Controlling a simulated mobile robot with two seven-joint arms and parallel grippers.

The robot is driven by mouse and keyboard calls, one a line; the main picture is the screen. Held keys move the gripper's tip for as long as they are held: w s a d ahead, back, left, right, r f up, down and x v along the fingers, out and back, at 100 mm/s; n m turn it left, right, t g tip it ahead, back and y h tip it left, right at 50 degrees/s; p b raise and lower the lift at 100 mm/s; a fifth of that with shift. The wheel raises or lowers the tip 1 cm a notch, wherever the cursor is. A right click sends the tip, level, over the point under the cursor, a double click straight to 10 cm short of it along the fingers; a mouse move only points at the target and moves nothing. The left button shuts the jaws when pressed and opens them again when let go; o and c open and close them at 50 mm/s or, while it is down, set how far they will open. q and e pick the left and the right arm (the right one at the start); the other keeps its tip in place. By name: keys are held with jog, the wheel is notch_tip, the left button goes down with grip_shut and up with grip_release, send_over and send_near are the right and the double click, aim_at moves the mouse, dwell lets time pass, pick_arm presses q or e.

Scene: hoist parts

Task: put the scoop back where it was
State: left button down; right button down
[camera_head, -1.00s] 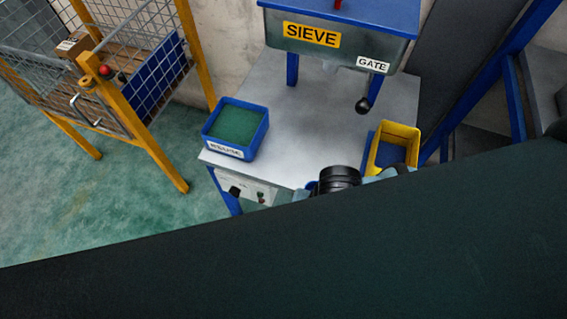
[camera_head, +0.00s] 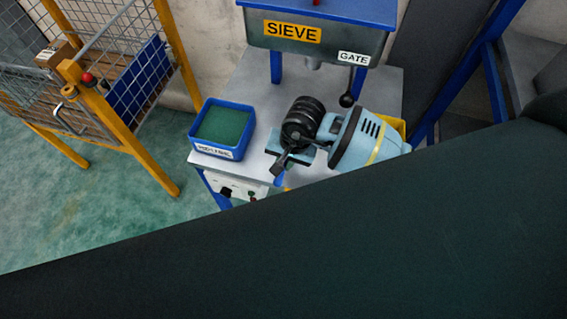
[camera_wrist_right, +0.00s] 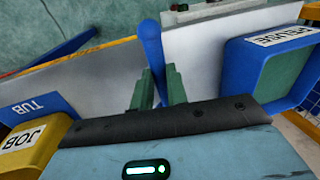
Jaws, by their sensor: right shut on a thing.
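My right gripper (camera_head: 283,163) is over the front part of the metal table in the head view. In the right wrist view its two green fingers (camera_wrist_right: 159,90) are shut on the blue handle of the scoop (camera_wrist_right: 151,42). The handle sticks out beyond the fingertips; the rest of the scoop is hidden, and I cannot make the scoop out in the head view. My left gripper is not in view.
The blue REFUSE box (camera_head: 223,128) holds green material at the table's left. A yellow JOB box (camera_wrist_right: 35,148) and blue TUB label (camera_wrist_right: 38,108) are opposite. The SIEVE (camera_head: 315,32) with its GATE lever (camera_head: 347,98) stands behind. My dark arm covers the foreground.

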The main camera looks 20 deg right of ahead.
aim_at(286, 162)
jog(key=shift+w, duration=0.4)
jog(key=x, duration=0.3)
jog(key=shift+s+d+f, duration=0.1)
jog(key=shift+d+f, duration=0.05)
jog(key=shift+d, duration=0.1)
jog(key=shift+f, duration=0.2)
jog(key=shift+f, duration=0.1)
jog(key=c, duration=1.4)
grip_release()
